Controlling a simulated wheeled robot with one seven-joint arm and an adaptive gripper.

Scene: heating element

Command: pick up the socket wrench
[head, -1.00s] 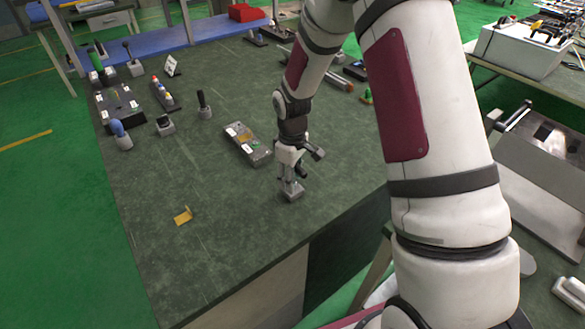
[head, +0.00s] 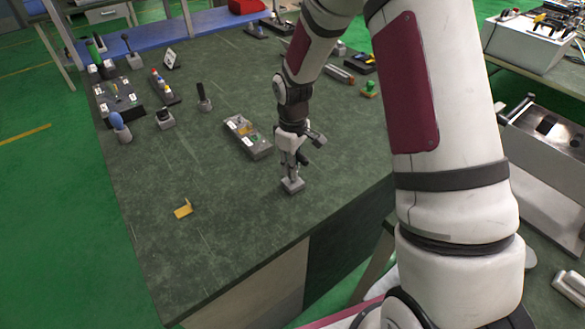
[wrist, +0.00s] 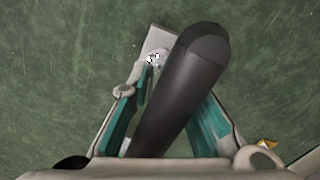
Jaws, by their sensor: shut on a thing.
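The socket wrench (wrist: 192,68) shows in the wrist view as a thick dark handle rising between my fingers toward the camera. Below its upper end is a small grey block (wrist: 158,40), which also shows under my gripper in the head view (head: 292,186). My gripper (wrist: 170,105) is shut on the dark handle, with a teal-lined finger on each side. In the head view my gripper (head: 291,162) points down over the block near the table's front edge. The wrench's lower end is mostly hidden, and I cannot tell whether it sits in the block.
A dark tray with small parts (head: 248,138) lies just left of my gripper. A yellow bracket (head: 183,209) lies at the front left; more tools in holders stand at the back left, including a black-handled one (head: 203,98).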

